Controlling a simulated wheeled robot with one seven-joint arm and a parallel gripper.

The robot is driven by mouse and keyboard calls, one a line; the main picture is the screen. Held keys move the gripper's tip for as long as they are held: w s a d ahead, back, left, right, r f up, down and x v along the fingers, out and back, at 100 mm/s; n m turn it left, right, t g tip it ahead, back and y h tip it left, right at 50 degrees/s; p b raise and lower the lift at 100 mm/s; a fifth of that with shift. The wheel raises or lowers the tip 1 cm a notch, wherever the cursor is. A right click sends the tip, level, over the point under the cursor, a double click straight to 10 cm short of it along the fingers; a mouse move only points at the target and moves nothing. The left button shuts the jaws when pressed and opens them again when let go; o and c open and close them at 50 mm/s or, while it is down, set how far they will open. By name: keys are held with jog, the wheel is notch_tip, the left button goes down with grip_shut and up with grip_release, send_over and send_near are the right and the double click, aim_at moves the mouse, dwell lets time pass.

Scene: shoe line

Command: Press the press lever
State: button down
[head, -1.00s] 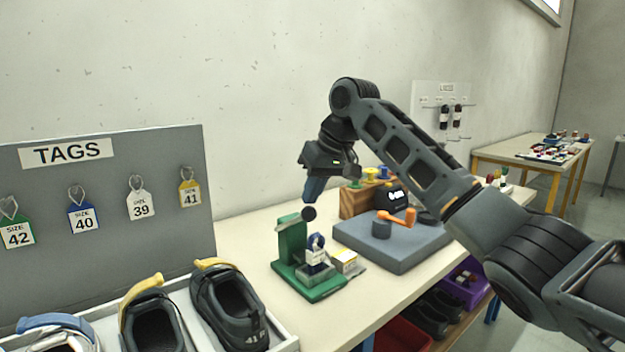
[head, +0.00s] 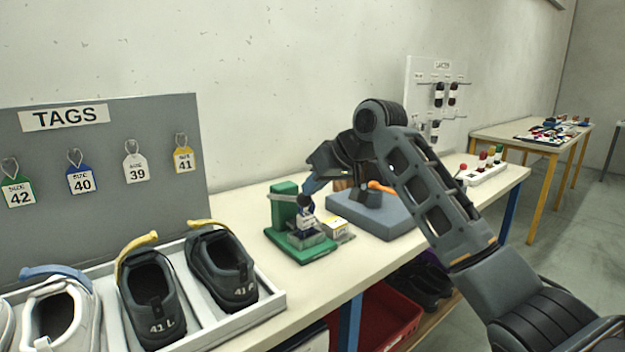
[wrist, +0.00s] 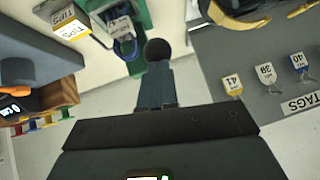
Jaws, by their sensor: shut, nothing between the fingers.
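The green press (head: 285,206) stands on the table, its base toward the front. Its pale lever (head: 284,198) runs roughly level to the right and ends in a black ball knob (head: 305,201). The knob also shows in the wrist view (wrist: 157,49), right at the fingertips. My gripper (head: 310,188) is shut and empty, its blue fingers pointing down at the knob from just above; I cannot tell whether they touch it. A blue tag (head: 306,224) with a white label sits on the grey block of the press, under the knob.
A yellow and white box (head: 336,228) stands right of the press. A grey block (head: 385,217) with an orange-handled tool lies behind my gripper. The shoe tray (head: 265,292) is at the front left, below the tags board (head: 105,215).

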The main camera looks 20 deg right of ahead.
jog(key=shift+s+d+f+t+y+b, duration=0.1)
jog(key=shift+s+f+t+y+b, duration=0.15)
jog(key=shift+f+t+b, duration=0.5)
jog(key=shift+s+d+f+t+y+b, duration=0.15)
jog(key=shift+s+f+b, duration=0.2)
jog(key=shift+f, duration=0.65)
jog(key=shift+s+a+f+t+y+b, duration=0.15)
jog(key=shift+f+t+b, duration=0.25)
jog(key=shift+f+b, duration=0.4)
jog(key=shift+d+f, duration=0.1)
jog(key=shift+f, duration=0.1)
